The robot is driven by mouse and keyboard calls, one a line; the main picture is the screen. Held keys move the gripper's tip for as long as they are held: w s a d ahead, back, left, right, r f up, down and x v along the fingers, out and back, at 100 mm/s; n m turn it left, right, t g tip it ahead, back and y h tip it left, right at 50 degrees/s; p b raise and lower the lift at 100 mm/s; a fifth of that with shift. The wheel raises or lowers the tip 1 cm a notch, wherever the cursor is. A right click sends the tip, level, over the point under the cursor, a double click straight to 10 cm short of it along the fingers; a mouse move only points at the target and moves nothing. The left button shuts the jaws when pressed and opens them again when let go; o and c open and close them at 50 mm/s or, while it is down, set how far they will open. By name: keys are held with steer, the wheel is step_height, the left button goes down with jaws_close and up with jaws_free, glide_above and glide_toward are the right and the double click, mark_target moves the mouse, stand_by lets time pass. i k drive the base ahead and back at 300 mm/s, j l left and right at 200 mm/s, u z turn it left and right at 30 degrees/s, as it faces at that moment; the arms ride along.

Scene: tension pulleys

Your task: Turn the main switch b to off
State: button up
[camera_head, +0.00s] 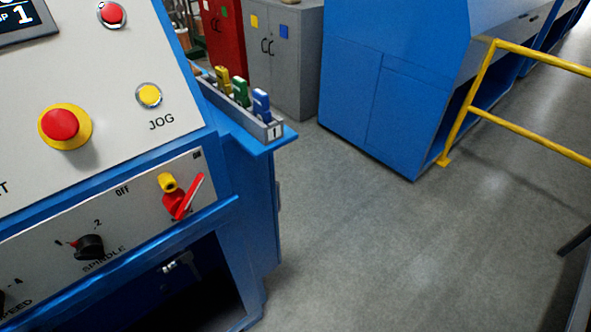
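A red rotary switch (178,203) is on the lower grey panel (130,212) of the blue machine at the left. Its red handle points up and to the right, tilted. A small yellow piece (168,182) sits at the upper left of the switch; I cannot tell whether it is a lock or part of the switch. The word OFF is printed to the left of the switch. Any label below is partly hidden, so I cannot read whether this is switch b. My gripper is not in view.
A black spindle knob (89,247), red emergency button (60,125) and yellow jog button (149,95) are nearby. A tray (262,125) with coloured padlock-like pieces juts out at the machine's right. Yellow railing (520,119) stands far right. The grey floor (370,240) between is clear.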

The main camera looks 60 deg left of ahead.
mark_target(177, 203)
steer(key=u, duration=2.6)
steer(key=k+j+z, duration=0.3)
steer(key=z, duration=0.15)
steer(key=k+j+z, duration=0.2)
steer(key=k+z, duration=0.2)
steer(key=i, duration=0.05)
